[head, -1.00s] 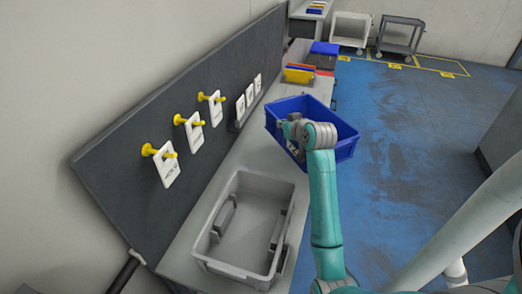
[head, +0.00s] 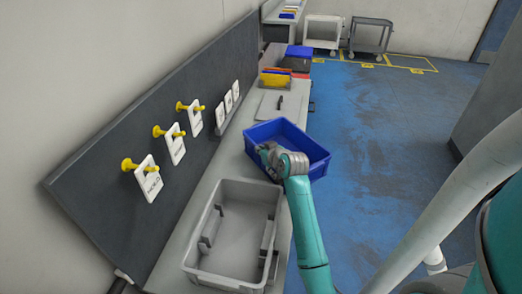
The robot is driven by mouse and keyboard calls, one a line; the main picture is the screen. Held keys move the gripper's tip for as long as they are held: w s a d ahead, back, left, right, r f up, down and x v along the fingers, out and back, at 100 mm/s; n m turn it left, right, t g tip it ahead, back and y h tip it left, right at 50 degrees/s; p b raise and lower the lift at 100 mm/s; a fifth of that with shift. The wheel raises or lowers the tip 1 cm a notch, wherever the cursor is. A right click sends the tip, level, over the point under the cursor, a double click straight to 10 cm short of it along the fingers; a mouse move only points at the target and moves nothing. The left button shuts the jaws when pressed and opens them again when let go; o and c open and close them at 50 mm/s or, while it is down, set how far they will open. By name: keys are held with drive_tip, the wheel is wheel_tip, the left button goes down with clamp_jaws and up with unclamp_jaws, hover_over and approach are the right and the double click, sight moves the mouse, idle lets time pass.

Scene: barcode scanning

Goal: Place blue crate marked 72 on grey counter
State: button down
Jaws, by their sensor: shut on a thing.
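The blue crate (head: 306,163) is an open, empty-looking box in the head view, right of centre. Its left part overlaps the grey counter (head: 250,104) and its right part overhangs the blue floor. I cannot tell whether its base touches the counter. No marking on it is readable. My gripper (head: 268,155) is at the crate's near left wall, shut on it. The fingertips are partly hidden by my wrist.
A grey crate (head: 188,262) stands on the near counter. A dark panel (head: 95,165) with yellow pegs (head: 165,130) and white tags runs along the left. Several coloured bins (head: 276,80) stand at the counter's far end. Two carts (head: 370,37) are at the back.

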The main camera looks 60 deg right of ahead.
drive_tip(key=c, duration=1.3)
unclamp_jaws()
drive_tip(key=v, duration=1.2)
